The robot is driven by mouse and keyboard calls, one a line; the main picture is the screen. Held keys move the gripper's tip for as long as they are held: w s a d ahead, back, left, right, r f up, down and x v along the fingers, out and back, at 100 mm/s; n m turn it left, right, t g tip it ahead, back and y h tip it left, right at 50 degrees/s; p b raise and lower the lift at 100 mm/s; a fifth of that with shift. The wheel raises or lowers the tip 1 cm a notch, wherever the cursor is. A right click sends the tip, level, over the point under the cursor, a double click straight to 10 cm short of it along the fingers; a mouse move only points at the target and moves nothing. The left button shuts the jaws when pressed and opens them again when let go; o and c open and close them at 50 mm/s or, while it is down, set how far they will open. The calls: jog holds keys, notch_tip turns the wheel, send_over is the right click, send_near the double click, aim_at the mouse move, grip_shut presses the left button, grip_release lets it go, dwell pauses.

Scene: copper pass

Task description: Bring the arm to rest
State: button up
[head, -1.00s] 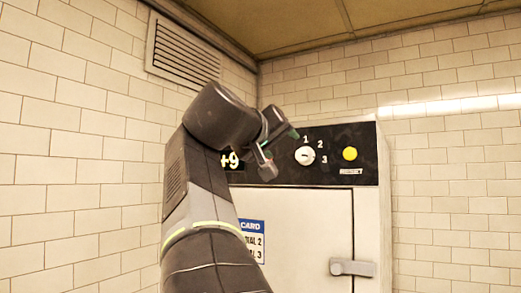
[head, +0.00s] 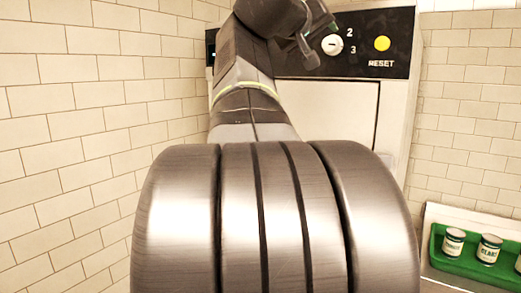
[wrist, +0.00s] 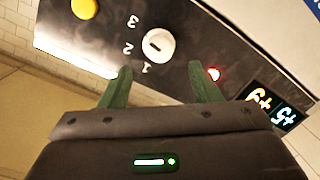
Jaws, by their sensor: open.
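My gripper (head: 323,43) is at the top of the head view, in front of the cabinet's black control panel (head: 290,62) and just left of the white dial (head: 332,45). In the wrist view, the two green fingers of my gripper (wrist: 162,84) stand apart with nothing between them. The dial (wrist: 158,46) shows beyond the fingertips, with 1, 2 and 3 around it, and no finger appears to touch it. My arm is raised and stretched out toward the panel.
A yellow button (head: 382,43) marked RESET is right of the dial. A green tray (head: 452,275) with labelled cans (head: 453,243) is at lower right. Tiled walls stand left and right.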

aim_at(329, 43)
jog(key=p+x, duration=0.1)
jog(key=x, duration=0.5)
jog(key=shift+w+d, duration=0.2)
jog(key=shift+w, duration=0.15)
